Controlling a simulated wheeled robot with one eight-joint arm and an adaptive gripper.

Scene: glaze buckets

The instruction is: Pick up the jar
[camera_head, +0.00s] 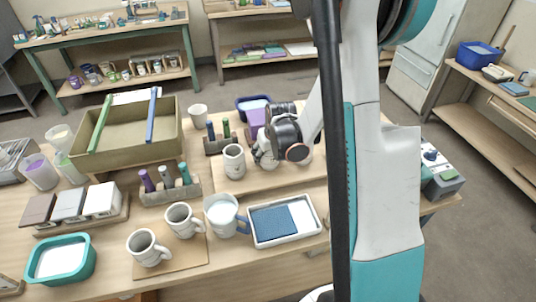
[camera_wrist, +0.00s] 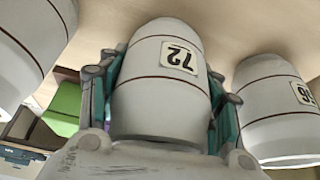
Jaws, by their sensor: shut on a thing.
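A white jar (camera_wrist: 160,85) with a thin dark red band and a label reading 72 stands between the teal pads of my gripper (camera_wrist: 164,98) in the wrist view. My gripper is shut on it, one finger on each side. In the head view my gripper (camera_head: 272,150) is low over the wooden board, and it and the arm hide most of the held jar. I cannot tell whether the jar touches the board.
Similar jars stand close on both sides: one at left (camera_wrist: 28,45) and one labelled 96 (camera_wrist: 272,110) at right. Nearby are a tray with a blue cloth (camera_head: 284,219), several mugs (camera_head: 148,249), a marker holder (camera_head: 170,190) and a large olive bin (camera_head: 128,137).

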